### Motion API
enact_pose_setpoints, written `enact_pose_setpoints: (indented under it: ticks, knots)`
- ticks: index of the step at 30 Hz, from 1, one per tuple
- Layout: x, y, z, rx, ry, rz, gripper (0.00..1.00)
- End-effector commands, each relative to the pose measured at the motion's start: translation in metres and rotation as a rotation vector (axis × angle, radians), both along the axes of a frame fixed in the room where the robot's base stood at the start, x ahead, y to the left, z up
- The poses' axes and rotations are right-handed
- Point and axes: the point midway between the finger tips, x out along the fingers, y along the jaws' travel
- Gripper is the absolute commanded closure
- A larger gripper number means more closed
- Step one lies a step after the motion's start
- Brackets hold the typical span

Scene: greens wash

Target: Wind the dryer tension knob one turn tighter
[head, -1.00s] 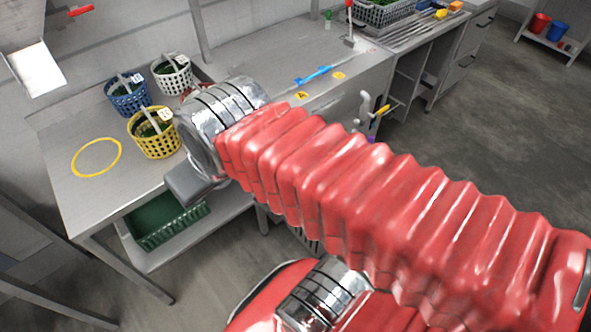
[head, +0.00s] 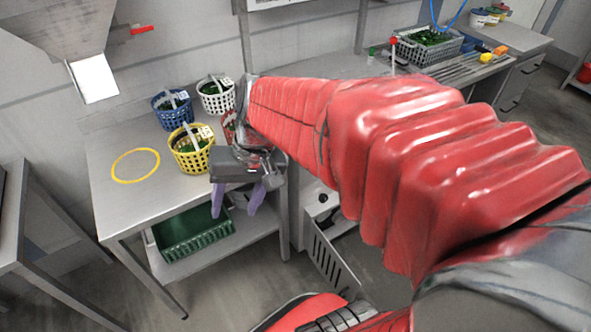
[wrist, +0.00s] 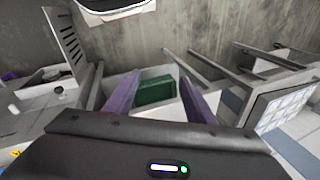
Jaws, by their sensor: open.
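My gripper (head: 237,199) is open and empty, its two purple fingers pointing down in front of the metal table's right end. In the wrist view my gripper (wrist: 158,100) shows both fingers apart, with nothing between them. A pale cabinet with a slotted panel (head: 327,262) stands on the floor to the right of my gripper, partly behind my red-sleeved arm. A slotted panel (wrist: 66,40) also shows at upper left in the wrist view.
The metal table (head: 112,190) holds blue (head: 172,112), white (head: 217,100) and yellow (head: 190,155) baskets of greens beside a yellow ring (head: 136,166). A green crate (head: 190,238) sits on its lower shelf. A metal chute (head: 95,78) hangs at upper left.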

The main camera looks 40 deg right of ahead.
Motion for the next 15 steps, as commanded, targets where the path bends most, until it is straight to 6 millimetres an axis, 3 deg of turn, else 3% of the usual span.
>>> enact_pose_setpoints:
  ticks: [15]
  knots:
    - [0.055, -0.032, -0.05, 0.363, 0.191, -0.277, 0.5]
